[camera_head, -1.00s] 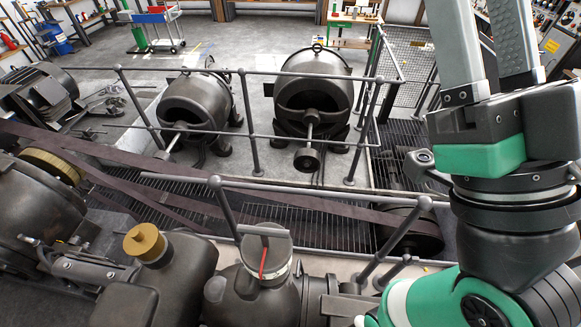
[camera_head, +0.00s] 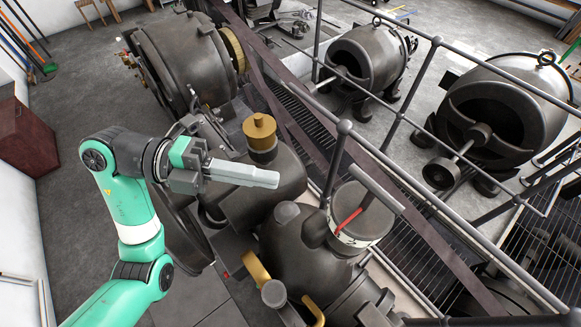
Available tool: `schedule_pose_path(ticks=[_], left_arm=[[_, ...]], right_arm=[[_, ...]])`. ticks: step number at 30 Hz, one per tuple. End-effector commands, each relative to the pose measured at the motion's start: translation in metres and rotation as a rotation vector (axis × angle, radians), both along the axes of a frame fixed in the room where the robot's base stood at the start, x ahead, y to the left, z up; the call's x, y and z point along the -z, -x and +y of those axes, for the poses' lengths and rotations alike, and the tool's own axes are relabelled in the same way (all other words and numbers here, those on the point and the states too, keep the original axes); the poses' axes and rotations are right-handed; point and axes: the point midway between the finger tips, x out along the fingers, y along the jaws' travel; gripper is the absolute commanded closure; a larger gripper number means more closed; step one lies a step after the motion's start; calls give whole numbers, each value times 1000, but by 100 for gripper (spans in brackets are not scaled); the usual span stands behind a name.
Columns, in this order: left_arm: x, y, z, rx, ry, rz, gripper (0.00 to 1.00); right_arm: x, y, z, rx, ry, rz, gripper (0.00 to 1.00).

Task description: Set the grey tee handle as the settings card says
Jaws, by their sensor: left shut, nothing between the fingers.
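The grey tee handle (camera_head: 376,188) is a flat bar across the top of a round, pale-rimmed dial housing (camera_head: 352,228) on the dark machine, right of centre in the head view. A red pointer (camera_head: 348,220) lies beside it on the dial. The bar runs from upper left to lower right in the picture. My left gripper (camera_head: 276,180) is shut and empty, with its pale fingers pointing right, left of the handle and clear of it. I cannot pick out a settings card, and the dial's marks are too small to read. My right gripper is out of view.
A brass cap (camera_head: 260,132) stands on the machine just behind my left fingers. A grey railing (camera_head: 430,200) and a dark belt (camera_head: 290,85) run behind the handle. Two dark dynamos (camera_head: 368,58) (camera_head: 500,105) stand beyond the railing. Open floor (camera_head: 75,115) lies at the left.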

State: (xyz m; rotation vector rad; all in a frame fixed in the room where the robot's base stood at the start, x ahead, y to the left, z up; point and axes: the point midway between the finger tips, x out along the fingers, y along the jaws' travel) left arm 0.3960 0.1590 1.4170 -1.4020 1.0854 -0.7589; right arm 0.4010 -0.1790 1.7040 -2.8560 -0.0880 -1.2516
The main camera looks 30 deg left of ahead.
Motion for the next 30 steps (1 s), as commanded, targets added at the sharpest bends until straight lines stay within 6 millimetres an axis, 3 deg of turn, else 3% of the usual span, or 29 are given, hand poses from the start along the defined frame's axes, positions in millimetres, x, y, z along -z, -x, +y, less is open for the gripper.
schedule_pose_path(ticks=[13, 21, 30], left_arm=[[12, -33, -86, 7, 1, -1, 100], [18, -65, -96, 3, 1, -3, 100], [19, -67, -97, 2, 1, -4, 100]], right_arm=[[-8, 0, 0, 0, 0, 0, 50], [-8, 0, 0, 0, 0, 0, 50], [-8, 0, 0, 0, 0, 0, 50]])
